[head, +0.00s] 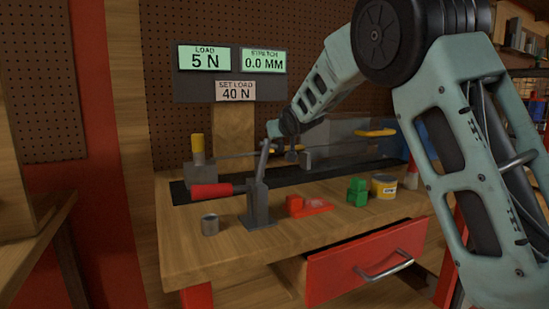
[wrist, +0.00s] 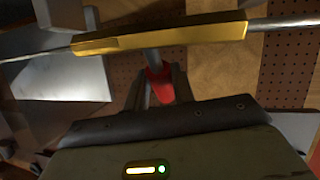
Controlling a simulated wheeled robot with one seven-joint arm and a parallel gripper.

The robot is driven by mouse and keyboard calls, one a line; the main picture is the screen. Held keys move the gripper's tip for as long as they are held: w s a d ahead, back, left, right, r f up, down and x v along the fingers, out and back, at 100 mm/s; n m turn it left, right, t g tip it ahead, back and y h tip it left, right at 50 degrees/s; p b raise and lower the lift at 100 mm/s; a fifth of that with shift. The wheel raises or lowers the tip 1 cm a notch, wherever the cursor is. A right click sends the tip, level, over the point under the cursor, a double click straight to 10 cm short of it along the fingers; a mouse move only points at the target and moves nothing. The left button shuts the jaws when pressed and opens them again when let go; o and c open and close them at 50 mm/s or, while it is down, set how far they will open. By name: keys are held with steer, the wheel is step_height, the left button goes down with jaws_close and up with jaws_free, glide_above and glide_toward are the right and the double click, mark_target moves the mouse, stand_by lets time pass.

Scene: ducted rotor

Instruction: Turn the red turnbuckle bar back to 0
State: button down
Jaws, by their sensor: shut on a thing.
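In the wrist view a brass turnbuckle body (wrist: 165,38) lies across the top on a steel rod (wrist: 280,24). A short steel bar runs from it toward me and ends in a red tip, the red turnbuckle bar (wrist: 158,86). My gripper (wrist: 160,80) is shut on this red tip, a finger on either side. In the head view my gripper (head: 290,154) is small, at the thin rod line above the bench; the red bar cannot be made out there. The displays (head: 205,58) read load 5 N, stretch 0.0 mm and set load 40 N.
A lever press with a red handle (head: 212,190) stands in front of the rig. A metal cup (head: 210,224), red blocks (head: 308,205), green blocks (head: 357,191) and a yellow tin (head: 384,187) are on the bench. A red drawer (head: 365,262) stands partly open below.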

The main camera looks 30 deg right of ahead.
steer(key=shift+s+f+t+b, duration=0.15)
steer(key=shift+s+t+b, duration=0.45)
steer(key=shift+b, duration=1.95)
steer(key=shift+s+f+t+b, duration=0.1)
steer(key=shift+t+b, duration=0.9)
steer(key=shift+b, duration=1.55)
steer(key=b, duration=0.1)
steer(key=t+b, duration=0.1)
steer(key=b, duration=0.1)
steer(key=shift+s+r+m+h, duration=0.2)
steer(key=shift+r+m+h, duration=0.05)
steer(key=shift+m+h, duration=0.05)
steer(key=shift+r+b, duration=0.2)
steer(key=shift+b, duration=0.15)
steer(key=c, duration=1.2)
jaws_free()
steer(key=shift+s, duration=0.1)
steer(key=shift+o, duration=0.2)
steer(key=s+a+p, duration=0.3)
steer(key=s+p, duration=0.2)
steer(key=s, duration=1.2)
steer(key=shift+f, duration=0.25)
steer(key=shift+a, duration=0.1)
